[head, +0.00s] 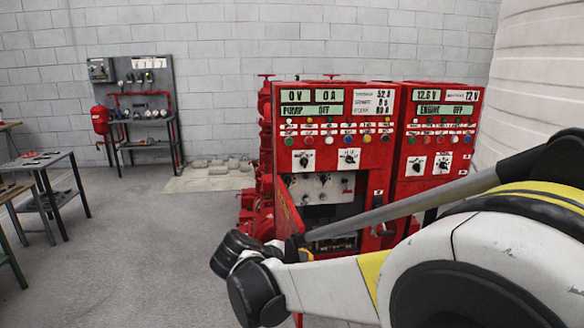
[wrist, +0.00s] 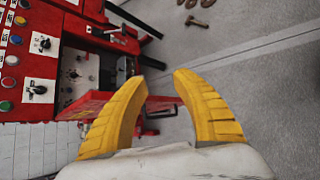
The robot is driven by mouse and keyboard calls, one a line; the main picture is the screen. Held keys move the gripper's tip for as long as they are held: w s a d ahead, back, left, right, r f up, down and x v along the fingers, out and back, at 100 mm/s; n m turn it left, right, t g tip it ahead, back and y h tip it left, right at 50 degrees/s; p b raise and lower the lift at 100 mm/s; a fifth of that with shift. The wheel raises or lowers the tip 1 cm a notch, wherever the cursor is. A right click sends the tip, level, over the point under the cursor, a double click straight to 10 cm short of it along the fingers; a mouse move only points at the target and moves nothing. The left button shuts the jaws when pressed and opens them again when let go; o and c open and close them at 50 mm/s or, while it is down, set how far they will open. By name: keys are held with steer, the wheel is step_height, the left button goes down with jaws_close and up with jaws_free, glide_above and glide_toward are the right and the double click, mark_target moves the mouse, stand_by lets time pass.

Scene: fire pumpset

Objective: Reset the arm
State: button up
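My arm reaches in from the right of the head view, in front of the red pump control panel (head: 338,140). The fingers of my gripper are not clearly visible there. In the wrist view my gripper (wrist: 158,88) has two yellow ridged fingers spread apart, with nothing between their tips. The red panel (wrist: 30,75) with knobs and coloured buttons is at the left of that view. The panel's lower door (head: 288,208) stands open, showing an inner compartment. The door also shows behind the fingers in the wrist view (wrist: 88,104).
A second red cabinet (head: 437,130) adjoins the panel on the right. Work tables (head: 38,162) with small items stand at the left. A grey board (head: 143,95) with red piping stands at the back wall. The floor between is clear.

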steer(key=s+d+r+m+g+y, duration=0.1)
steer(key=s+d+r+m+y, duration=0.2)
steer(key=s+d+m, duration=0.6)
steer(key=s+d+f+m+y, duration=0.1)
steer(key=s+d+m+y, duration=0.1)
steer(key=s, duration=0.6)
steer(key=s+d+m+y, duration=0.2)
steer(key=s+d+m, duration=0.2)
steer(key=s+m, duration=0.2)
steer(key=shift+s+f+m+t, duration=0.35)
steer(key=shift+s+m+t, duration=0.05)
steer(key=shift+s, duration=0.6)
stand_by(0.8)
